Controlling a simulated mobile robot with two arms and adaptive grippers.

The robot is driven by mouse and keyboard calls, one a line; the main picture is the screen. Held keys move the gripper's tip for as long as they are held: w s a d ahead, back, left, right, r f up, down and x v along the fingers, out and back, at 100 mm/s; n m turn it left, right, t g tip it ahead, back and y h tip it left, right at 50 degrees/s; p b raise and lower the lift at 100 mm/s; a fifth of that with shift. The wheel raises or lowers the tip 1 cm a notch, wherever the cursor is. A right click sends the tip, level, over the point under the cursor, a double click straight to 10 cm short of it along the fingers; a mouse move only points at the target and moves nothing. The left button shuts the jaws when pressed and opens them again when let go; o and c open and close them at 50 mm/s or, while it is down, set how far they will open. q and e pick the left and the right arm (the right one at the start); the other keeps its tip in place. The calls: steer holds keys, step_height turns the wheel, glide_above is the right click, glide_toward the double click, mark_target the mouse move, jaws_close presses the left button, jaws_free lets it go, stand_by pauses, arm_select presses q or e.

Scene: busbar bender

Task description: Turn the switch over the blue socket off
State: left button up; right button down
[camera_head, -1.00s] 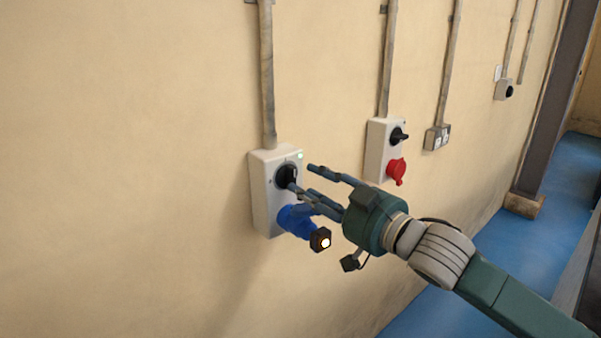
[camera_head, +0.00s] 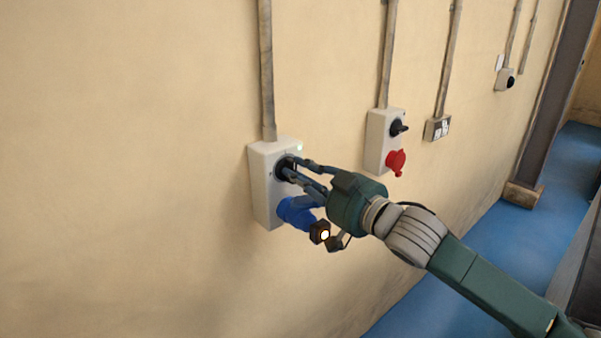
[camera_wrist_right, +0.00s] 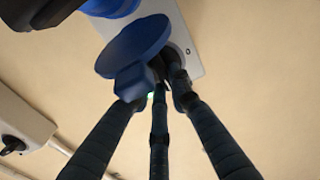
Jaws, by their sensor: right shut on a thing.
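The black rotary switch (camera_head: 283,168) sits on the white box (camera_head: 262,200) on the wall, above the blue socket (camera_head: 296,212). My right gripper (camera_head: 292,170) is at the switch, its fingers closed around the knob and hiding much of it. In the right wrist view the fingers (camera_wrist_right: 164,88) meet at the dark knob beside the blue socket (camera_wrist_right: 137,50), which covers part of the box (camera_wrist_right: 188,45). The way the knob points cannot be made out. My left gripper is not in view.
A second white box (camera_head: 375,140) with a black switch (camera_head: 398,127) and a red socket (camera_head: 396,162) is to the right. A double outlet (camera_head: 437,129) and conduits (camera_head: 266,70) are on the wall. Blue floor (camera_head: 480,250) lies below right.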

steer(key=n+p, duration=0.2)
steer(key=n, duration=0.1)
steer(key=shift+r+n, duration=0.15)
steer(key=shift+n, duration=0.15)
steer(key=shift+s+a+n+p, duration=0.15)
steer(key=shift+n+p, duration=0.65)
steer(key=shift+n, duration=0.9)
steer(key=c, duration=1.6)
jaws_free()
steer(key=v, duration=1.2)
